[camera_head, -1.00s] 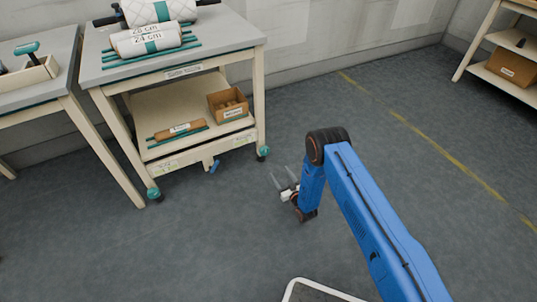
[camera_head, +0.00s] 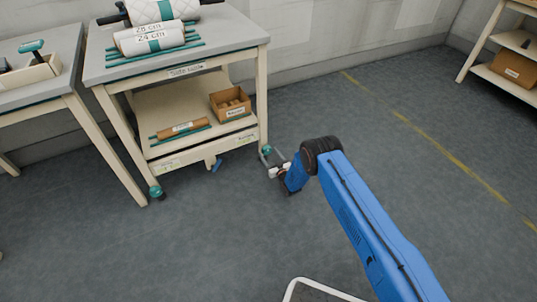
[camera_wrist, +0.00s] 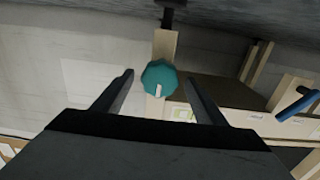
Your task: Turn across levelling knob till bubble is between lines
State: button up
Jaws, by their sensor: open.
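A teal knob (camera_head: 266,150) sits at the foot of the table's right front leg. In the wrist view the knob (camera_wrist: 159,76), with a pale mark on its face, shows between my two finger tips. My gripper (camera_head: 272,161) is open, with one finger on each side of the knob in that view; I cannot tell whether they touch it. Another teal knob (camera_head: 155,192) is at the left front leg. Small greenish labels or vials are on the lower shelf's front edge (camera_head: 205,148); the bubble and lines are too small to read.
The table (camera_head: 205,60) bears white rolls (camera_head: 153,40). Its lower shelf holds a cardboard box (camera_head: 230,104) and a brown roll (camera_head: 182,129). A blue handle (camera_head: 216,165) hangs below the shelf, also in the wrist view (camera_wrist: 297,103). The floor to the right is clear.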

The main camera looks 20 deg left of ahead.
jog(key=shift+w+a, duration=0.35)
jog(key=shift+a, duration=0.05)
jog(key=c, duration=1)
jog(key=shift+c, duration=0.2)
jog(key=shift+m, duration=0.3)
jog(key=m, duration=0.4)
jog(key=shift+m, duration=0.3)
jog(key=m, duration=0.4)
jog(key=shift+m, duration=0.3)
